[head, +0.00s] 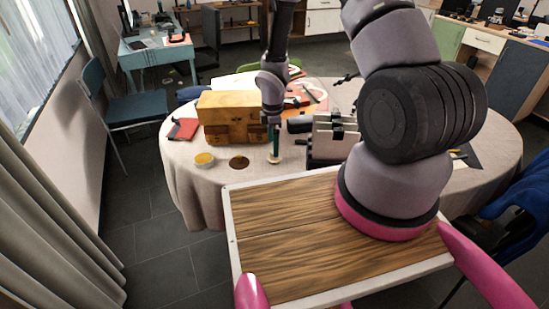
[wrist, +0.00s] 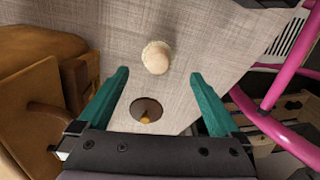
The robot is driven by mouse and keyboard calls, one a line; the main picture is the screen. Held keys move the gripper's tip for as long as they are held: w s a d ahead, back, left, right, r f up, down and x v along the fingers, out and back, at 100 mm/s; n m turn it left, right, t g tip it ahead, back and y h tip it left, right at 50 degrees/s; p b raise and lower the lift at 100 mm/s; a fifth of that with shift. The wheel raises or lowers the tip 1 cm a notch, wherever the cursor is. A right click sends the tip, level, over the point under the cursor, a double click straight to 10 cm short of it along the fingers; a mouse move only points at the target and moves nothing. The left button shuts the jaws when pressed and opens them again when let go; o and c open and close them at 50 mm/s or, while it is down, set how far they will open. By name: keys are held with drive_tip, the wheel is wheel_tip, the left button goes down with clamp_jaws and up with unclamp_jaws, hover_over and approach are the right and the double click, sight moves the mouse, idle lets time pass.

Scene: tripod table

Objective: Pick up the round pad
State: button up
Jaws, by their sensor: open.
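The round pad (head: 274,159) is a small cream disc on the cloth of the round table (head: 190,186), right of a dark brown disc. In the wrist view the pad (wrist: 156,57) lies centred between the fingertip lines and just beyond them. My gripper (head: 275,152) points down over the pad with teal fingers. The gripper (wrist: 159,73) is open, with nothing between its fingertips. The pad is apart from both fingers in the wrist view. I cannot tell the exact height above it.
The dark disc (head: 239,162) also shows between the fingers (wrist: 146,107), with a yellowish spot. A yellow-topped round tin (head: 204,159) is farther left. A wooden box (head: 232,110) stands behind. A metal rack-like object (head: 333,138) stands close on the right. The table's front edge is near.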

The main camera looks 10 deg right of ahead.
drive_tip(key=f, duration=0.5)
drive_tip(key=shift+w+d+f, duration=0.1)
drive_tip(key=shift+d+f, duration=0.1)
drive_tip(key=shift+f, duration=0.15)
drive_tip(key=c, duration=1.4)
